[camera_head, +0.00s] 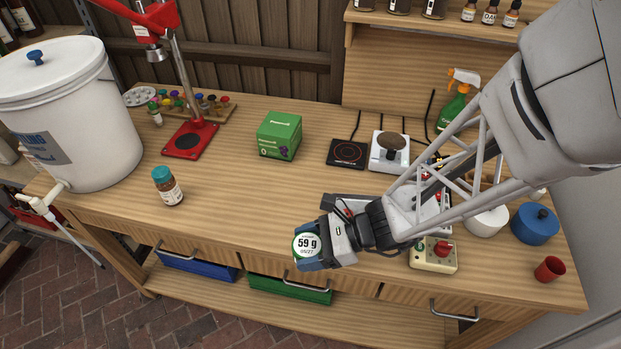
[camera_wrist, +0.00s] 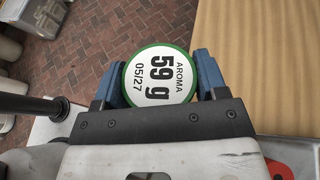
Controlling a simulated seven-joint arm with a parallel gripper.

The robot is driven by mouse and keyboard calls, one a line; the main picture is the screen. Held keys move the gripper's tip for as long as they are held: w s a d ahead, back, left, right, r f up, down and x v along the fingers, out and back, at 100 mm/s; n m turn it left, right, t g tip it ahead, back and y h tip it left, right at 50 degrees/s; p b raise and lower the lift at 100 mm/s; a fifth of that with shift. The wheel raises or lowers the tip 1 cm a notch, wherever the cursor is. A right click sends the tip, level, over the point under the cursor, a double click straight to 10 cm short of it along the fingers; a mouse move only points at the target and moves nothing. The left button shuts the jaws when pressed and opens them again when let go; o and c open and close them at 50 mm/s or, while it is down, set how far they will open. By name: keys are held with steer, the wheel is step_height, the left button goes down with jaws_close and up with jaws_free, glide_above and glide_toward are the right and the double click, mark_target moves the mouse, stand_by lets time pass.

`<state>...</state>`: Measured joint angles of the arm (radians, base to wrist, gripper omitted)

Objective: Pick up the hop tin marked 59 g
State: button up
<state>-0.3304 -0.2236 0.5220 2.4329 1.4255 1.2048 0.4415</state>
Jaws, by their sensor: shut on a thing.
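The hop tin (camera_head: 307,246) has a round white label with a green rim, reading 59 g and 05/27. My gripper (camera_head: 325,250) is shut on it near the front edge of the bench, in the head view. In the wrist view the hop tin (camera_wrist: 158,77) sits between the two blue fingers of my gripper (camera_wrist: 160,85), one on each side, and its label also reads AROMA. The tin's sides are mostly hidden by the fingers. In the wrist view the bench edge is to the right and brick floor lies beyond the tin.
A blue lidded pot (camera_head: 535,223) and red cup (camera_head: 549,269) are at right.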

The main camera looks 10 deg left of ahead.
steer(key=shift+s+d+r, duration=0.15)
steer(key=shift+s+d, duration=0.75)
steer(key=shift+s, duration=0.15)
